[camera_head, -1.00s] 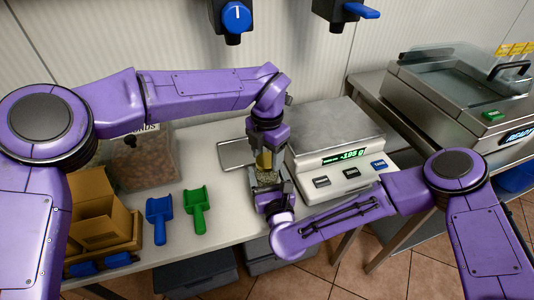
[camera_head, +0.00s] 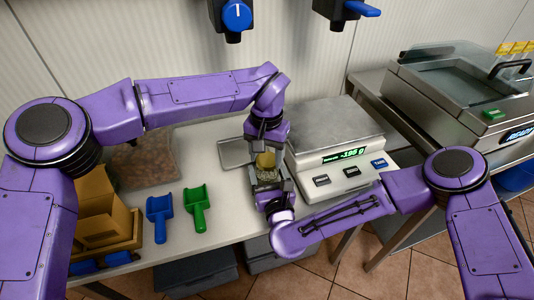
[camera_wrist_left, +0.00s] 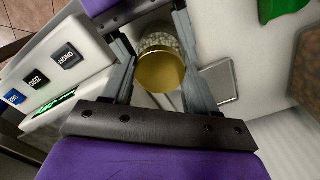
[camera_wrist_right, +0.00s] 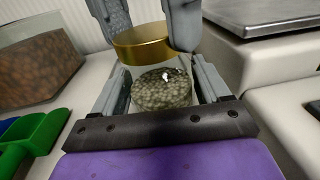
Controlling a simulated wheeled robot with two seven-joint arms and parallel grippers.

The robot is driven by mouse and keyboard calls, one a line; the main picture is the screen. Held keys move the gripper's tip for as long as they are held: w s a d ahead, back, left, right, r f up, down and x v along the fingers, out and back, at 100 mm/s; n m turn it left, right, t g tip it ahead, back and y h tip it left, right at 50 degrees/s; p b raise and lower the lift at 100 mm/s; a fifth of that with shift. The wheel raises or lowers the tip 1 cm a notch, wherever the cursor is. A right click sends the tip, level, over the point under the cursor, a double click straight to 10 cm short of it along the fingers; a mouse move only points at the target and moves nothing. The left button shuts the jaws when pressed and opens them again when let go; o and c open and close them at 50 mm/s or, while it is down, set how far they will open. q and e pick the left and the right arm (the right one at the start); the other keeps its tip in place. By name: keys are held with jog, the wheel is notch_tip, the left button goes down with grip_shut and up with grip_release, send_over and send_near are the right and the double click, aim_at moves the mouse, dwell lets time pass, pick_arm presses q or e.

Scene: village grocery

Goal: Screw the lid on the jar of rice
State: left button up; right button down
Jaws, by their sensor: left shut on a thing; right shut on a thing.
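The jar of rice (camera_wrist_right: 165,92) is clear glass with pale grains inside; it also shows in the head view (camera_head: 266,177). My right gripper (camera_head: 268,182) is shut around the jar from the front. The gold lid (camera_wrist_right: 140,44) is above the jar at its mouth; it also shows in the left wrist view (camera_wrist_left: 160,72). My left gripper (camera_head: 265,160) points down from above, shut on the lid, with a finger on each side. Whether the lid touches the rim, I cannot tell.
A scale (camera_head: 335,140) stands just right of the jar. A blue scoop (camera_head: 159,215) and a green scoop (camera_head: 197,207) lie left on the white counter. Behind them is a clear bin of brown goods (camera_head: 147,163); a cardboard box (camera_head: 102,215) is at the left.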

pick_arm(q)
jog(key=o, duration=1)
